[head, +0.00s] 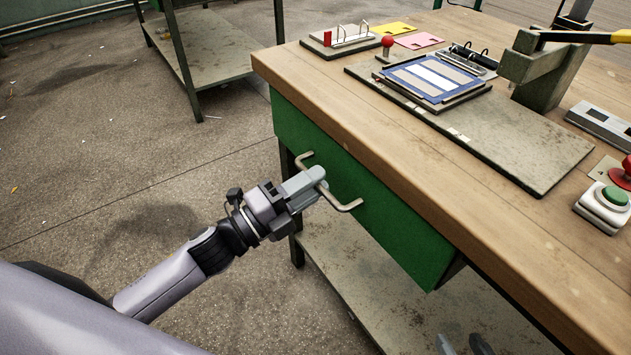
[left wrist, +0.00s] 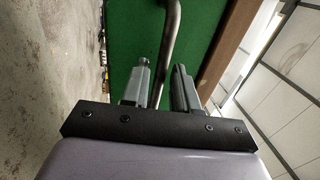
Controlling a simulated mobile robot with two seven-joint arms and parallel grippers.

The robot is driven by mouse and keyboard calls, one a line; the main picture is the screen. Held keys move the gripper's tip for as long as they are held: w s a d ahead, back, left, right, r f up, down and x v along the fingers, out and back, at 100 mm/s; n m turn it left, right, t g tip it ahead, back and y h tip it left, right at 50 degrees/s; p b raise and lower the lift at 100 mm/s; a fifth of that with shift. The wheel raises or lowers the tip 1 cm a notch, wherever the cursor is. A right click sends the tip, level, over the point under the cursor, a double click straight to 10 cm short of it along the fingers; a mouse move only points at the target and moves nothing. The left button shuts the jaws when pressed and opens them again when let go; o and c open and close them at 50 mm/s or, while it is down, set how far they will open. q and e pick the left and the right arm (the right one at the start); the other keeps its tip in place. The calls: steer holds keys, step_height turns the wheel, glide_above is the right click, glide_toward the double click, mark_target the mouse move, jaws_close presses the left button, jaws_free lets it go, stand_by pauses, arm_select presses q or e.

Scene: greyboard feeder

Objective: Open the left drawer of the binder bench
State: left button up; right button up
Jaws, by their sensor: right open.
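The left drawer of the wooden-topped binder bench has a green front (head: 385,222) with a bent metal bar handle (head: 345,205). The front sits close under the tabletop edge and looks shut. My left gripper (head: 318,182) is at the handle, with its fingers on either side of the bar.
A lower shelf (head: 350,265) lies beneath.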

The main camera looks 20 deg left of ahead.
arm_select(q)
steer(key=shift+w+d+r, duration=0.1)
steer(key=shift+w+d, duration=0.2)
steer(key=shift+w, duration=0.05)
jaws_close()
